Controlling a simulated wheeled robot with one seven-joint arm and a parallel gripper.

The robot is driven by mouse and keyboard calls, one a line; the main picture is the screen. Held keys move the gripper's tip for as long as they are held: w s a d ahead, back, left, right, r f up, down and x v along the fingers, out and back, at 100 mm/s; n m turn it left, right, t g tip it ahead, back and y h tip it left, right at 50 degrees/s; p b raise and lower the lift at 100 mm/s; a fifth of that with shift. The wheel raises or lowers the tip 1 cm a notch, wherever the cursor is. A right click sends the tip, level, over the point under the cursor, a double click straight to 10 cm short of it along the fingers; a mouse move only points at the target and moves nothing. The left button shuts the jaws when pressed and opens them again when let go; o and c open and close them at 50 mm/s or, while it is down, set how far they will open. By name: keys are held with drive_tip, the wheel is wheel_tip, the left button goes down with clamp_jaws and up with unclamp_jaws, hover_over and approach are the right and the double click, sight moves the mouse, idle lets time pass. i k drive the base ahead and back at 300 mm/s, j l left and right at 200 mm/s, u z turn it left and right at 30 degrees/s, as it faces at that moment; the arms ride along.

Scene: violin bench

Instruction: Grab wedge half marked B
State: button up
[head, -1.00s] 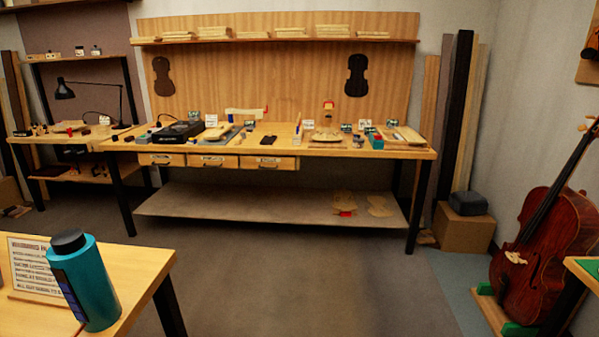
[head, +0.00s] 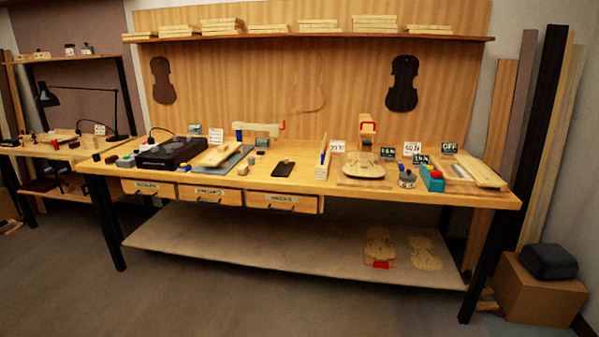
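No letter B is readable in the head view, so I cannot tell which piece is the wedge half marked B. Pale wood pieces lie in stacks along the wall shelf, among them a left stack (head: 222,25), a middle piece (head: 318,25) and a right stack (head: 375,23). A pale wood piece (head: 218,155) lies on a grey mat on the workbench (head: 340,192). Another long pale piece (head: 481,171) lies at the bench's right end. My gripper is not in view.
The bench has three front drawers (head: 215,194) and a lower shelf (head: 200,225) with violin-shaped plates (head: 379,246). A black device (head: 172,152) stands at left. A cardboard box (head: 540,295) stands at lower right. The floor in front (head: 230,300) is clear.

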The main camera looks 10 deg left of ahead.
sight(215, 158)
drive_tip(key=i+l+u, duration=0.15)
drive_tip(key=i+u, duration=0.25)
drive_tip(key=i, duration=1.5)
drive_tip(key=i+u, duration=0.2)
drive_tip(key=i, duration=0.3)
drive_tip(key=i+u, duration=0.2)
drive_tip(key=i, duration=0.3)
drive_tip(key=i+l+u, duration=0.15)
drive_tip(key=i, duration=0.35)
drive_tip(key=i+l+u, duration=0.2)
drive_tip(key=i, duration=0.3)
drive_tip(key=i+u, duration=0.45)
